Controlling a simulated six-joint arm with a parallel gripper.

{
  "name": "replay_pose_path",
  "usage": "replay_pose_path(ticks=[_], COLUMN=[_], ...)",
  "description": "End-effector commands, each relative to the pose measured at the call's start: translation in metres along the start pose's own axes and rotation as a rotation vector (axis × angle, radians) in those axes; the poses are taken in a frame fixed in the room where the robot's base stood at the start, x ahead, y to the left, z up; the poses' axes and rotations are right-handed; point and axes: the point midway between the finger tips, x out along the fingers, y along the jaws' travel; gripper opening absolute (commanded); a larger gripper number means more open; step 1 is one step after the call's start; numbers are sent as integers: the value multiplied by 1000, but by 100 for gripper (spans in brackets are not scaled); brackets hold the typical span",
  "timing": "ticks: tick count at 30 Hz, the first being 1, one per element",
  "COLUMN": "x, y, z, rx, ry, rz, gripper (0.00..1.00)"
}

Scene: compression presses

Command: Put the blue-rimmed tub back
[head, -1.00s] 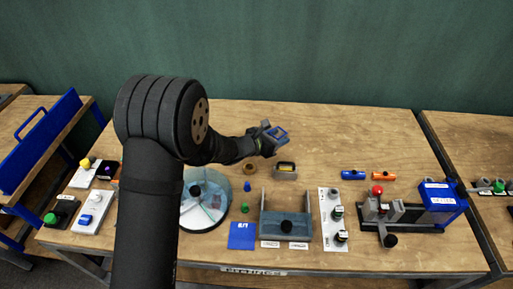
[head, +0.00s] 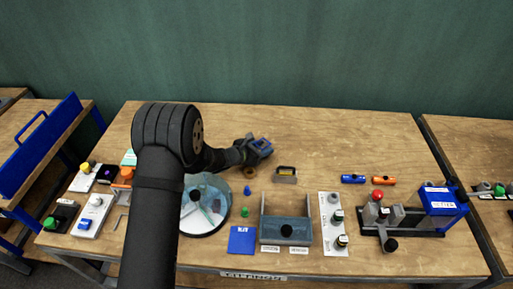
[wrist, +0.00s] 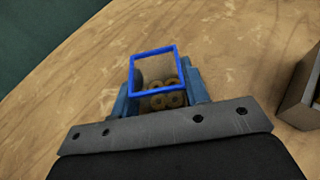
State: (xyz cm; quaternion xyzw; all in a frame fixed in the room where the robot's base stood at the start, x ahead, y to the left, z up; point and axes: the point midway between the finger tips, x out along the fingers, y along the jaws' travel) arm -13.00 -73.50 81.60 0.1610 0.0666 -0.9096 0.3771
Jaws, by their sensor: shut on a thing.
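The blue-rimmed tub (head: 265,143) is small, with clear-looking walls. My gripper (head: 257,149) is shut on it at the back middle of the bench. In the wrist view the square blue rim (wrist: 181,68) faces the camera, and several tan rings (wrist: 162,97) lie inside the tub. The two blue-grey fingers of my gripper (wrist: 163,92) stand at either side of the tub. Bare wood shows beyond the tub there. I cannot tell whether its base touches the bench.
A tan ring (head: 250,172) lies just in front of my gripper, and a grey holder (head: 285,179) stands to its right. A round disc stand (head: 222,218), a blue mat (head: 242,240) and a grey fixture (head: 270,235) are nearer. The bench's back right is clear.

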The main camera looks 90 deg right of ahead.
Motion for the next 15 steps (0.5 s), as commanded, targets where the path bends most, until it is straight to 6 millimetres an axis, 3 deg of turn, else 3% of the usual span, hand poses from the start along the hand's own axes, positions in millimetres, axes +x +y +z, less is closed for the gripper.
replay_pose_path(ticks=[4, 5, 8, 15], x=[1, 1, 1, 1], y=[0, 0, 0, 0], z=[-3, -4, -3, -3], rx=[-1, -1, 0, 0], ry=[1, 1, 0, 0], rz=[0, 0, 0, 0], gripper=[16, 43, 63, 63])
